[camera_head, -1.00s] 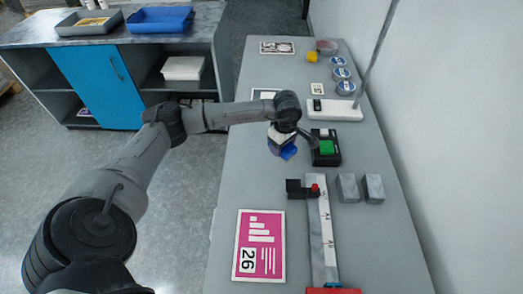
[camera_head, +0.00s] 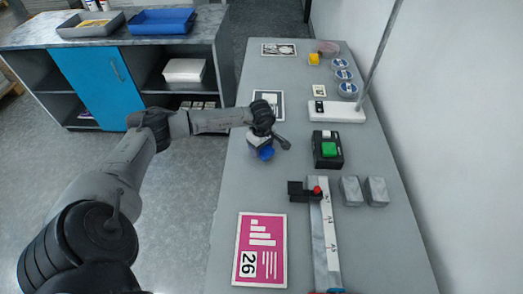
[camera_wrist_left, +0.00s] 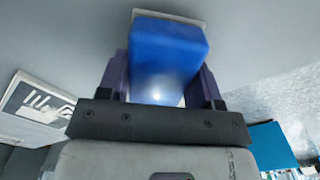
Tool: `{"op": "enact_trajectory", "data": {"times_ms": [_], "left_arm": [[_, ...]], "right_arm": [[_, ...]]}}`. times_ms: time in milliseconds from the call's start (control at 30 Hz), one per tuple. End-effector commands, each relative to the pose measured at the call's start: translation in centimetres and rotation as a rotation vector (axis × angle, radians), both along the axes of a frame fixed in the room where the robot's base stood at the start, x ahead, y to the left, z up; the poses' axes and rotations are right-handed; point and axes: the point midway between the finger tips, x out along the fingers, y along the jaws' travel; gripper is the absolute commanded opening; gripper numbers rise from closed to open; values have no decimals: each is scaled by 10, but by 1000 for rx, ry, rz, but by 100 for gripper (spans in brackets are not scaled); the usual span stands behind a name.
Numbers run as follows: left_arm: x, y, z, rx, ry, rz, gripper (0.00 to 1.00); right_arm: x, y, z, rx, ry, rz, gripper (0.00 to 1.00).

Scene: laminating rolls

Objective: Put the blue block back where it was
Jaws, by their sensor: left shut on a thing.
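My left gripper (camera_head: 262,142) is shut on the blue block (camera_head: 266,154), over the left part of the grey table (camera_head: 245,185). In the left wrist view the blue block (camera_wrist_left: 168,58) sits between the two dark fingers of my left gripper (camera_wrist_left: 160,90), in front of a pale edge. I cannot tell whether the block touches the table. My right gripper is not in view.
A black box with a green button (camera_head: 328,150) stands right of the gripper. A black-and-white card (camera_head: 268,100) lies behind it.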

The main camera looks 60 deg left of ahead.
Motion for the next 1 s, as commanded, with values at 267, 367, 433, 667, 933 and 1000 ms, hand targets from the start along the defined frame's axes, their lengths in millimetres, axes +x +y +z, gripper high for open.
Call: {"op": "enact_trajectory", "data": {"times_ms": [267,367,433,667,933,1000], "left_arm": [[0,0,-14,-1,0,-1,40],[0,0,-14,-1,0,-1,40],[0,0,-16,-1,0,-1,40],[0,0,-17,-1,1,0,74],[0,0,-17,0,1,0,85],[0,0,-16,0,1,0,85]], "right_arm": [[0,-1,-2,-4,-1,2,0],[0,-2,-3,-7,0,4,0],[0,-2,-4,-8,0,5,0],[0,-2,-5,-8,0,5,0],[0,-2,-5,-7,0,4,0],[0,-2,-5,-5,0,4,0]]}}
